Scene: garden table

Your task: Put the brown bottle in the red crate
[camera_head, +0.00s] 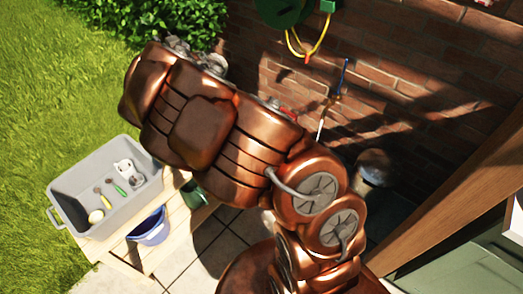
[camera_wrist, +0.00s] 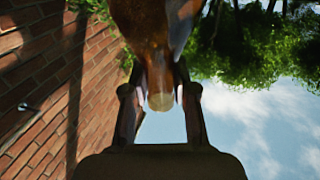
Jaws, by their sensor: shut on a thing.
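The brown bottle (camera_wrist: 156,35) fills the top middle of the wrist view, its pale round end (camera_wrist: 160,102) towards the camera. My gripper (camera_wrist: 160,84) is shut on its narrow part, with a dark finger on each side. In the head view, my copper-coloured arm crosses the middle, and I cannot make out the gripper or the bottle. I cannot identify a red crate in either view; a small bit of red (camera_head: 288,115) shows just past the arm, too little to name.
A grey tub (camera_head: 62,197) with several small items stands on a wooden table at the left. A brick wall (camera_head: 390,60) runs behind, with a green hose reel (camera_head: 283,10). Grass lies at the left.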

